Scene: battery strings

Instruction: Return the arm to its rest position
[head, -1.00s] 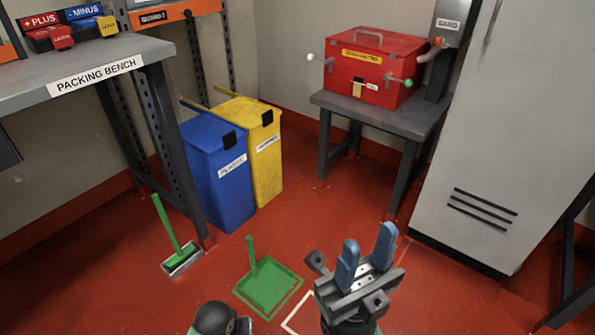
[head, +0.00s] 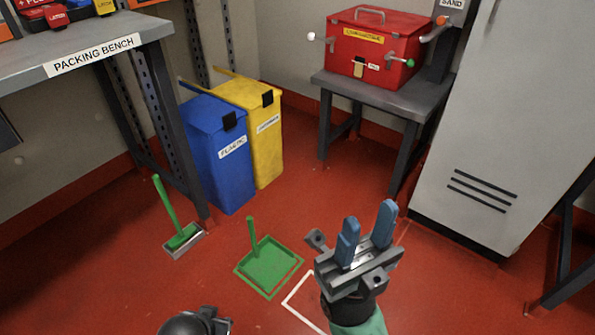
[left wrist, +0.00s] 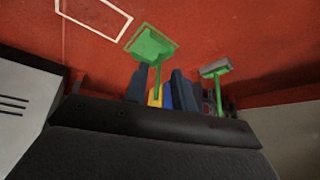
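My right gripper (head: 369,214) is in the lower right of the head view, over the red floor. Its two blue fingers stand apart with nothing between them. A dark rounded part of my left arm shows at the bottom edge of the head view; its fingers are not visible there. In the left wrist view, my left gripper (left wrist: 159,76) has two dark fingers apart, with no held object between them. The green dustpan and bins show beyond them.
A blue bin (head: 222,170) and yellow bin (head: 268,140) stand beside the packing bench (head: 95,52). A red box (head: 372,50) sits on a small table (head: 385,97); a grey cabinet (head: 510,110) stands right.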

